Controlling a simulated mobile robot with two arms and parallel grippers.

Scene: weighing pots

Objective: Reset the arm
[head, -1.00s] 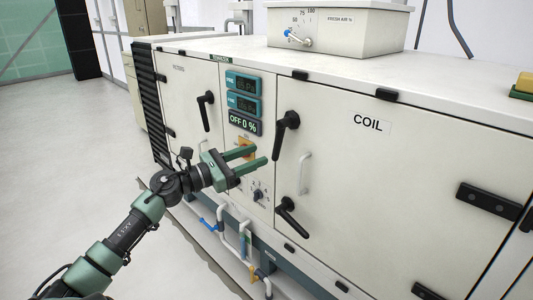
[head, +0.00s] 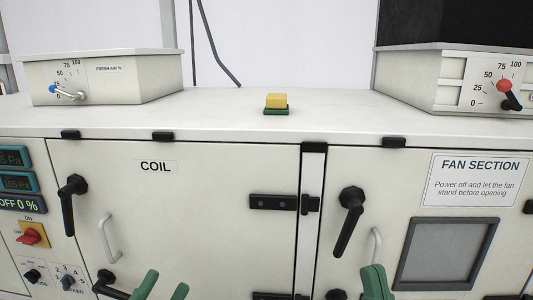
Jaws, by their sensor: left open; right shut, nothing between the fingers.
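My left gripper (head: 166,282) shows at the bottom edge, its two green fingers apart with nothing between them. It is in front of the lower part of the COIL door (head: 215,210), near that door's lower black handle. My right gripper (head: 374,273) shows at the bottom, right of centre, as green fingers held together and empty. It is in front of the FAN SECTION door (head: 385,195), below the door's white grab handle. The rest of both arms is out of view.
The long white cabinet (head: 330,122) spans the view. A yellow and green block (head: 276,104) lies on its top. A damper box with a blue-tipped lever (head: 68,92) stands left, one with a red-knobbed lever (head: 508,92) right. Black door handles (head: 70,200) stick out.

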